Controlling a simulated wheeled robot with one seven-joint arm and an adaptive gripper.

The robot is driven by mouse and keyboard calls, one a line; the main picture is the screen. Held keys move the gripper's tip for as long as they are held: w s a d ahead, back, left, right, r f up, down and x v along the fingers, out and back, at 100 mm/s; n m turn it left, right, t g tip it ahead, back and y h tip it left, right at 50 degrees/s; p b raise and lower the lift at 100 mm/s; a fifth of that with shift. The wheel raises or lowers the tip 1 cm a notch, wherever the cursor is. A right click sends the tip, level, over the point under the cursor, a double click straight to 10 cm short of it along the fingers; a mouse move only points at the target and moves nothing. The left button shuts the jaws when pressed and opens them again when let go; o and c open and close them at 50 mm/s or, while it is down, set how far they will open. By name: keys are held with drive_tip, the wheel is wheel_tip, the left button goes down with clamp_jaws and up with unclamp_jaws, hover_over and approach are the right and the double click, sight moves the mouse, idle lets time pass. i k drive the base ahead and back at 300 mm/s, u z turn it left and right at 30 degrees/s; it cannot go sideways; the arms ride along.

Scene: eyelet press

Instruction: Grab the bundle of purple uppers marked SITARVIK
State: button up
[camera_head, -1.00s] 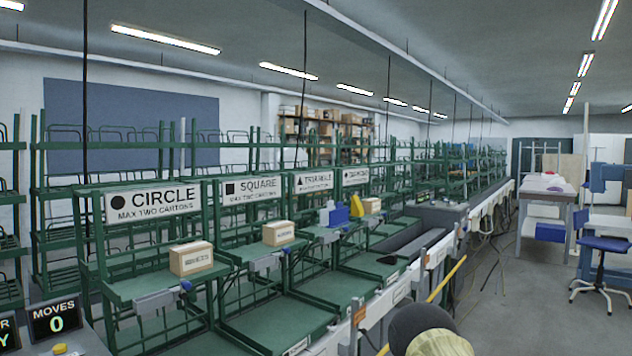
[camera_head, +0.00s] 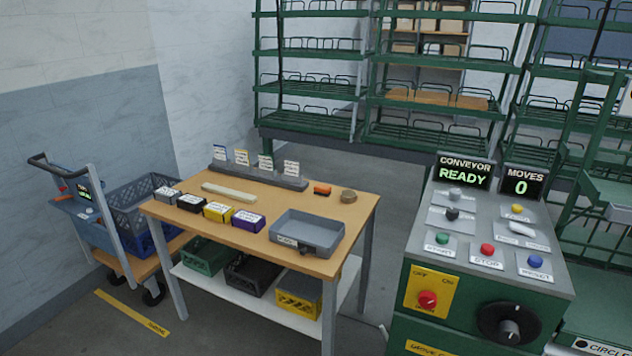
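The purple bundle (camera_head: 248,221) lies near the front edge of a wooden-topped table (camera_head: 345,215), at the right end of a row of bundles. It has a white label on top whose print is too small to read. Beside it to the left is a yellow bundle (camera_head: 217,212), then a black one (camera_head: 190,203) and a grey one (camera_head: 168,195), all with white labels. A shallow grey tray (camera_head: 331,238) stands just to the right of the purple bundle, with a small gap. My gripper is not in view.
A card rack (camera_head: 262,180), a pale strip (camera_head: 228,192), an orange item (camera_head: 322,188) and a brown roll (camera_head: 348,196) lie behind. Crates fill the lower shelf (camera_head: 276,303). A crate cart (camera_head: 113,240) stands left; a green control console (camera_head: 480,270) stands right, with a floor gap between.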

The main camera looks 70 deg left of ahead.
sight(250, 221)
drive_tip(key=u, duration=2.7)
drive_tip(key=k, duration=1.2)
drive_tip(key=u, duration=0.55)
drive_tip(key=i, duration=0.5)
drive_tip(key=u, duration=0.6)
drive_tip(key=i, duration=1.1)
drive_tip(key=z, duration=0.85)
drive_tip(key=i, duration=0.9)
drive_tip(key=z, duration=0.95)
